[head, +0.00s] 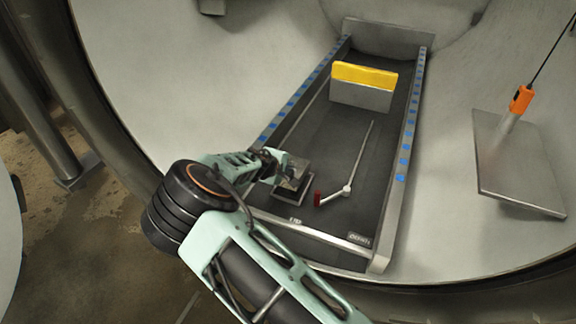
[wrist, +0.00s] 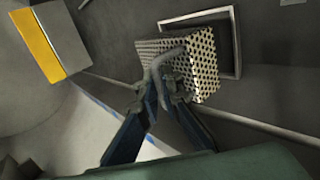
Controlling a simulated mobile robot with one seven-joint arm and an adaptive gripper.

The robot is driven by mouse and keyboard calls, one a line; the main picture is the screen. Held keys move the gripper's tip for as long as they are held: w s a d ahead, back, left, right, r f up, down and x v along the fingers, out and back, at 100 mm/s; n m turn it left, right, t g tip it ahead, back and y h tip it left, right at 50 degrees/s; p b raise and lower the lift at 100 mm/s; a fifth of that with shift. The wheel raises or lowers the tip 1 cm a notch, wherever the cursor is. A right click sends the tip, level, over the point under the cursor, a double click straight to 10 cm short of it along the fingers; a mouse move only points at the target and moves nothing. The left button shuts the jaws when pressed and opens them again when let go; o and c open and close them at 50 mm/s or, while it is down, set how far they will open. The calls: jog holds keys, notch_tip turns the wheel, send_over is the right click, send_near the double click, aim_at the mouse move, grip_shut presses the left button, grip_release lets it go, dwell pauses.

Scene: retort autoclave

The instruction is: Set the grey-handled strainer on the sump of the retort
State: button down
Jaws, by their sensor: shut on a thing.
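The strainer is a perforated metal box with a grey bent handle. In the wrist view the strainer (wrist: 205,62) is in my gripper (wrist: 163,85), whose fingers are shut on the handle. The sump (wrist: 237,45) is a square opening with a pale raised rim. In the wrist view the strainer covers its left and lower part and looks turned relative to the rim. In the head view my gripper (head: 272,164) holds the strainer (head: 294,172) over the sump (head: 293,201), partly hiding it. I cannot tell whether strainer and rim touch.
A yellow-topped grey block (head: 362,97) stands farther back on the dark floor between the side rails. A pale rod with a red end (head: 347,189) lies right of the sump. A flat plate with an orange-handled tool (head: 521,99) is at the right.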

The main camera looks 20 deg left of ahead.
jog(key=shift+f+b, duration=1.65)
jog(key=shift+f, duration=1.1)
jog(key=shift+s+f, duration=0.15)
jog(key=shift+f, duration=0.05)
jog(key=c, duration=2.2)
grip_release()
jog(key=shift+f, duration=0.1)
jog(key=shift+o, duration=0.8)
